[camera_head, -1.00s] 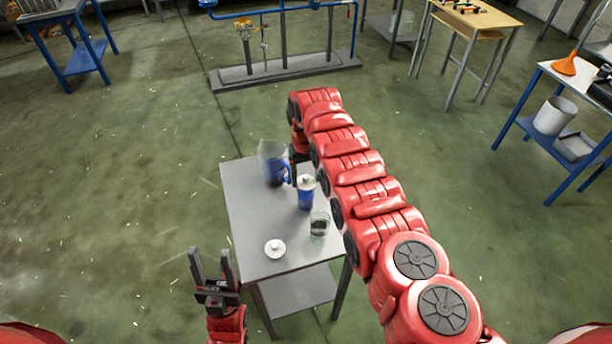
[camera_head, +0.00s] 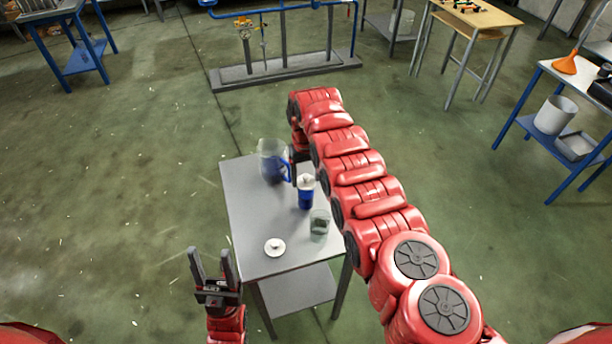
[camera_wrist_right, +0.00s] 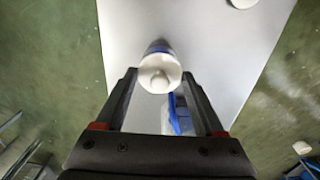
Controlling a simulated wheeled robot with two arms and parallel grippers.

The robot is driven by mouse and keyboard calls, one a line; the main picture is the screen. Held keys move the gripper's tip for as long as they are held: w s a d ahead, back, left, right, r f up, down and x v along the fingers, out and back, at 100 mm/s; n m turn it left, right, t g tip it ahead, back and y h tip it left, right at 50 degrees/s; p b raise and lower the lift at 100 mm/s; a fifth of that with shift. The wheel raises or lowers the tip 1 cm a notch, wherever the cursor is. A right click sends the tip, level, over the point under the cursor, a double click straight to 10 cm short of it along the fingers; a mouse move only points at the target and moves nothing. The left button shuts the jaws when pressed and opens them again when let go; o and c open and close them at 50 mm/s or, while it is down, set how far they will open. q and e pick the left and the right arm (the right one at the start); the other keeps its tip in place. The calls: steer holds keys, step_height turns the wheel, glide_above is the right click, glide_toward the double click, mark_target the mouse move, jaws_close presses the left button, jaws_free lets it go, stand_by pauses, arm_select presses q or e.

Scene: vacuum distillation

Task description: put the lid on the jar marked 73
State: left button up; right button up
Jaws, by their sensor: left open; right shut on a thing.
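A jar with blue on it (camera_head: 306,199) stands near the right edge of the small grey table. A white lid with a round knob (camera_wrist_right: 160,78) is at its top. My right gripper (camera_wrist_right: 160,75) is shut on this lid, one finger at each side. I cannot tell whether the lid is fully seated. A clear jar (camera_head: 319,226) stands nearer to me, with no lid visible. A second white lid (camera_head: 274,247) lies flat on the table's near left part. No number is readable on either jar. My left gripper (camera_head: 209,262) is open and empty, left of the table.
A pitcher with a blue handle (camera_head: 271,163) stands at the table's far end, close to my right gripper. The grey tabletop (camera_head: 248,212) is bare along its left and middle. Other workbenches stand well away across the green floor.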

steer(key=shift+f+b, duration=0.2)
steer(key=shift+b, duration=0.1)
stand_by(0.6)
steer(key=o, duration=1.3)
steer(key=shift+r, duration=0.15)
steer(key=shift+r+p, duration=1.05)
steer(key=shift+r, duration=0.05)
steer(key=shift+r+p, duration=0.7)
steer(key=shift+r, duration=0.4)
steer(key=shift+r+p, duration=0.4)
steer(key=shift+r, duration=0.8)
